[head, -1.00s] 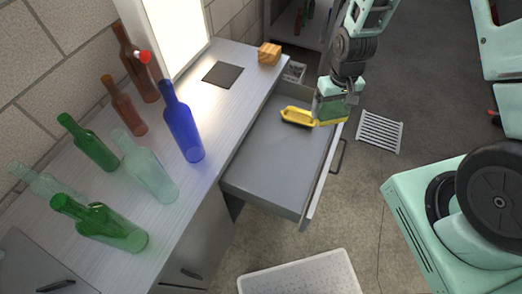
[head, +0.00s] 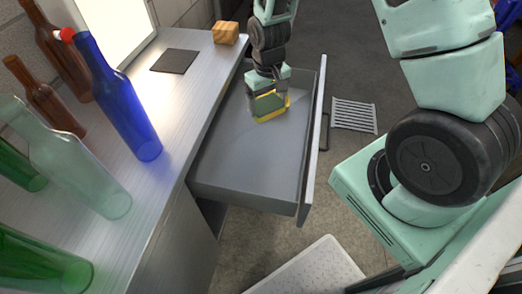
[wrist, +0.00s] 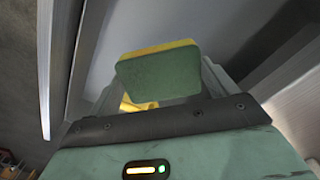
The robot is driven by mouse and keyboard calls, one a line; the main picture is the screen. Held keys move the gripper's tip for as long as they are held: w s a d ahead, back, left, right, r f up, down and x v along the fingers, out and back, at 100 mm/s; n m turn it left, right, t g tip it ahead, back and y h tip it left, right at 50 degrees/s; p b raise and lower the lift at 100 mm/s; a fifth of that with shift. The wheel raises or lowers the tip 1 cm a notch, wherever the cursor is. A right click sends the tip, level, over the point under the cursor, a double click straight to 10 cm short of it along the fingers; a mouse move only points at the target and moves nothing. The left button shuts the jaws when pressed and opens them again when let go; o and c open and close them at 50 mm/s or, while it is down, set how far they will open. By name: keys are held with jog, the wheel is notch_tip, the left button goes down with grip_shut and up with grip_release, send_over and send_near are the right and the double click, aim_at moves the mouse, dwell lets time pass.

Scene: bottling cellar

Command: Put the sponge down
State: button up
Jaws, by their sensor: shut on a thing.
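The sponge, yellow on one side and dark green on the other, shows in the wrist view (wrist: 160,72). My gripper (head: 268,98) is shut on it. In the head view my gripper points down into the open grey drawer (head: 245,165), near its far end, and partly hides the sponge. A yellow object (head: 271,119) shows low at the gripper; a yellow piece also shows behind the sponge in the wrist view (wrist: 135,105). I cannot tell whether the sponge touches the drawer floor.
The near part of the drawer is bare. The counter left of it holds a blue bottle (head: 120,100), several green and brown bottles, a dark square mat (head: 175,61) and a wooden block (head: 225,33). A white tray (head: 310,272) and a slatted grate (head: 354,115) lie on the floor.

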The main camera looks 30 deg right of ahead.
aim_at(265, 108)
jog(key=f+m+b, duration=0.1)
jog(key=m+b, duration=0.1)
jog(key=w+f+m+b, duration=0.1)
jog(key=f+m+b, duration=0.1)
jog(key=m, duration=0.1)
jog(key=w+f+m+b, duration=0.1)
jog(key=f+m+b, duration=0.1)
jog(key=m+b, duration=0.1)
jog(key=shift+w+d, duration=0.2)
jog(key=shift+d, duration=0.2)
jog(key=shift+m, duration=0.5)
notch_tip(265, 108, down, 5)
jog(key=shift+w+d+f+b, duration=0.1)
jog(key=shift+f+b, duration=0.1)
jog(key=shift+b, duration=0.4)
jog(key=shift+f+b, duration=0.35)
jog(key=shift+f, duration=1.9)
jog(key=shift+f, duration=0.1)
jog(key=shift+f, duration=0.1)
jog(key=o, duration=0.9)
